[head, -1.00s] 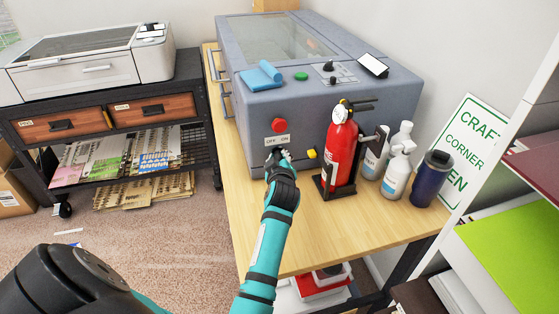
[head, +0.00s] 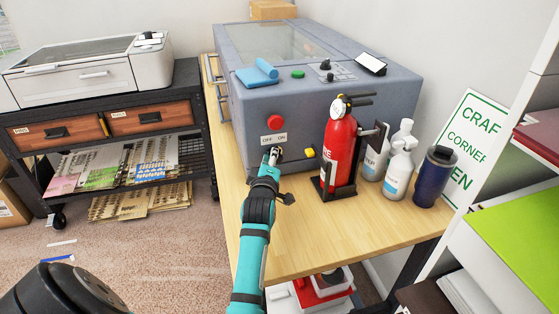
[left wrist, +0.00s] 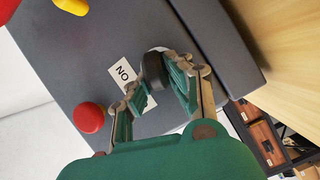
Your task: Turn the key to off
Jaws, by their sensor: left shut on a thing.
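The grey machine (head: 300,110) stands on the wooden table, with a white OFF/ON label (head: 274,138) on its front below a red button (head: 275,122). My left gripper (head: 272,153) is at the front panel just under the label. In the left wrist view my left gripper (left wrist: 156,86) has a finger on each side of the dark key (left wrist: 154,68) and is shut on it. The ON end of the label (left wrist: 124,74) shows beside the key; the OFF end is hidden. I cannot tell which way the key points. My right gripper is not in view.
A yellow knob (head: 309,152) sits on the panel just right of my gripper. A red fire extinguisher (head: 339,150), white bottles (head: 399,172) and a dark blue bottle (head: 432,178) stand further right. The table front (head: 300,240) is clear.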

